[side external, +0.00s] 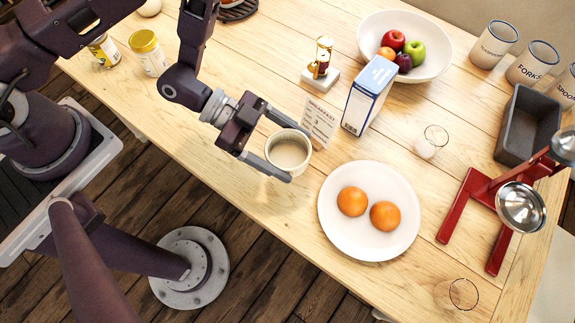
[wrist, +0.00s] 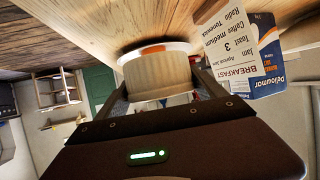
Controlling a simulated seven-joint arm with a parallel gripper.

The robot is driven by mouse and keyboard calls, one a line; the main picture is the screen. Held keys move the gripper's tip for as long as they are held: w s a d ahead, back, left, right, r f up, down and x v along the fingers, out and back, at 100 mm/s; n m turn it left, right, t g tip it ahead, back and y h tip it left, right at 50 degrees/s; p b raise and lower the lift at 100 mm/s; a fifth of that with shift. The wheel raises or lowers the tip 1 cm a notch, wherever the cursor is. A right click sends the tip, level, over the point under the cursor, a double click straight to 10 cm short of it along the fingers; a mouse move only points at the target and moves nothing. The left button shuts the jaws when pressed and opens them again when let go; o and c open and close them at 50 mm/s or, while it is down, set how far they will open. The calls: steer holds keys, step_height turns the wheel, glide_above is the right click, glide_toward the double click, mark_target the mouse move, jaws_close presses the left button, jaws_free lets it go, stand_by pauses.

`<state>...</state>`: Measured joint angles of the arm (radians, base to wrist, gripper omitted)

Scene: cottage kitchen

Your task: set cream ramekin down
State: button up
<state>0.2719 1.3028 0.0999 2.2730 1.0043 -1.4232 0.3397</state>
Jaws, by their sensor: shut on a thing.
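The cream ramekin (side external: 288,152) is between the two fingers of my gripper (side external: 283,152) in the side external view. The fingers are shut on its sides. It looks upright, with its open top toward that camera. It is close to the wooden table top; I cannot tell whether its base touches the wood. In the wrist view the ramekin (wrist: 157,75) fills the space between the fingers (wrist: 160,88), and its far side is hidden.
Right of the ramekin is a white plate (side external: 369,246) with two oranges. A breakfast card (side external: 319,121) and a blue-white box (side external: 368,95) stand behind it. A red stand (side external: 462,205) is farther right. Bare wood lies left of the ramekin.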

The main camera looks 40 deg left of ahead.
mark_target(287, 166)
step_height(287, 166, down, 7)
steer(key=shift+r, duration=0.2)
steer(key=o, duration=1.5)
steer(key=shift+f, duration=0.1)
steer(key=shift+o, duration=0.2)
